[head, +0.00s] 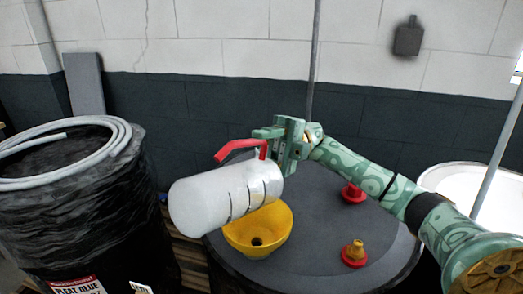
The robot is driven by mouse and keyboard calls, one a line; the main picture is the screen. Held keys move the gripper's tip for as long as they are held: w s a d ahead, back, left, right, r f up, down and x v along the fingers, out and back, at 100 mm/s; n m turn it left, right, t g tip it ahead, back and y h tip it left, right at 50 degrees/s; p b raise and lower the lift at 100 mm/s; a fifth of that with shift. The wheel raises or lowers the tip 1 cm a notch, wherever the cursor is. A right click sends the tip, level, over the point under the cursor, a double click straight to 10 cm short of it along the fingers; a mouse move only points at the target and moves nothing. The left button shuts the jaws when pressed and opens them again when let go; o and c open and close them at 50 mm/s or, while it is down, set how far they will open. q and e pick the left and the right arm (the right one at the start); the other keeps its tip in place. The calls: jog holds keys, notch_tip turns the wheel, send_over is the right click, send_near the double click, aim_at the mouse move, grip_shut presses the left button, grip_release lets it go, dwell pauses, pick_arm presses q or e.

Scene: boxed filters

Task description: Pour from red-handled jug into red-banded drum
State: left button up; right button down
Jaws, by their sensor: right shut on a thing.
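The red-handled jug (208,200) is whitish, with dark marks on its side and a red handle (238,148) on top. It is tilted over, lying nearly on its side in the air. My right gripper (277,148) is shut on it at the handle end. The jug is above and left of a yellow funnel (270,236), partly covering it; its mouth cannot be made out. The funnel stands on the grey top of a dark drum (330,225). No red band shows on this drum, whose side is mostly out of view. My left gripper is not in view.
A black-wrapped drum (75,225) with a coiled grey hose (118,135) on top stands at left. A red cap (353,194) and a red-and-yellow fitting (354,254) sit on the grey drum top. A white drum (450,178) stands at right behind my arm.

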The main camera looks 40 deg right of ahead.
jog(key=shift+w+d+f+y+b, duration=0.1)
jog(key=shift+d+f+y+b, duration=0.1)
jog(key=shift+d+y+b, duration=0.15)
dwell(0.5)
jog(key=shift+d+r, duration=0.1)
jog(key=shift+d, duration=0.05)
dwell(0.3)
jog(key=shift+w+d+f+g+y+b, duration=0.25)
jog(key=shift+d+g+y+b, duration=0.25)
jog(key=shift+y+b, duration=0.2)
dwell(0.4)
jog(key=shift+a+r, duration=0.1)
dwell(3.5)
jog(key=shift+s+a+r+t+h, duration=0.15)
jog(key=shift+s+a+h, duration=0.05)
jog(key=shift+a+h, duration=0.3)
jog(key=shift+s+a+r+t+h, duration=0.1)
jog(key=shift+s+a+t+h, duration=0.05)
jog(key=shift+a+h, duration=0.35)
